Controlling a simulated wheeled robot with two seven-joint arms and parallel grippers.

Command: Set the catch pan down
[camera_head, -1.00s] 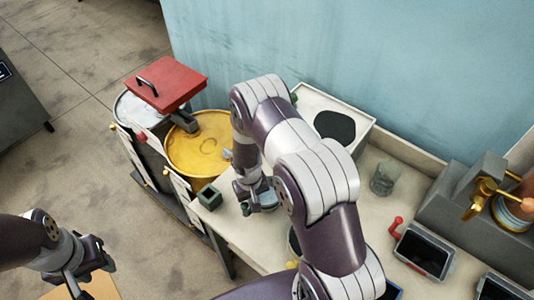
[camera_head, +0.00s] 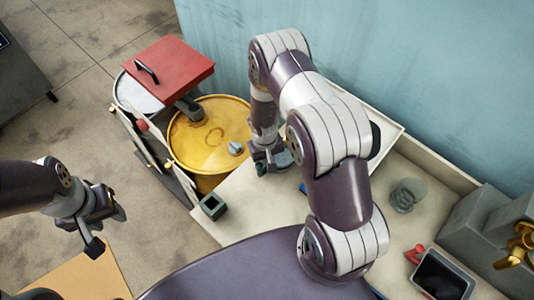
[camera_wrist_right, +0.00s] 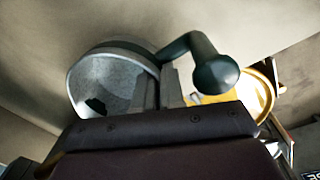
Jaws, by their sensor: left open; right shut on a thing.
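My right gripper (camera_head: 268,158) is over the worktop, beside the yellow drum's right edge. In the right wrist view its fingers (camera_wrist_right: 158,90) are shut on a round grey metal vessel with a dark green knobbed handle, which I take for the catch pan (camera_wrist_right: 105,75). The pan's open side faces partly toward that camera, and a dark patch shows inside. In the head view the pan is mostly hidden by my right arm, and I cannot tell whether it touches the worktop. My left gripper (camera_head: 108,222) is open and empty, over the floor at the left.
The yellow drum (camera_head: 195,145) has a small grey piece on top. A red lid (camera_head: 165,72) with a black handle is behind it. A dark green square cup (camera_head: 212,207) stands at the worktop (camera_head: 250,215) edge. A glass vessel (camera_head: 407,193) and black-faced tray (camera_head: 442,275) are at the right.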

